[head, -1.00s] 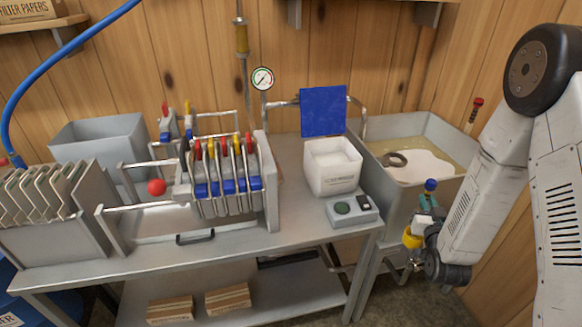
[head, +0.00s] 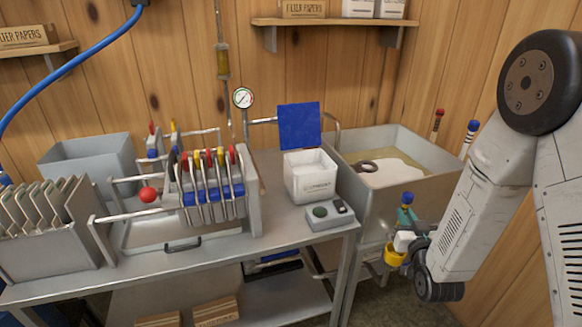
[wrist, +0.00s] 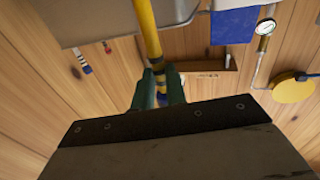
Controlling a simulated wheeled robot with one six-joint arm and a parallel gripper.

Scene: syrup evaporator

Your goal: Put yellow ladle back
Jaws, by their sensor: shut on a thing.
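My gripper (wrist: 160,88) has its green fingers shut on a yellow handle with dark bands, the yellow ladle (wrist: 146,30). The handle runs up out of the top of the wrist view, so its far end is hidden. In the head view my gripper (head: 405,220) is small, low in front of the grey basin at the right. A yellow part (head: 394,257) shows just below the fingers. I cannot tell the ladle's full shape there. Two striped handles hang at the wall behind the basin, one red-topped (head: 437,122) and one blue-topped (head: 471,132).
The basin (head: 352,205) holds tan liquid, a white mass and a dark ring (head: 367,167). Left of it a metal table (head: 260,240) carries a white tub (head: 312,182), a small scale (head: 328,214) and a filter press (head: 254,205). A shelf (head: 350,22) is on the wall.

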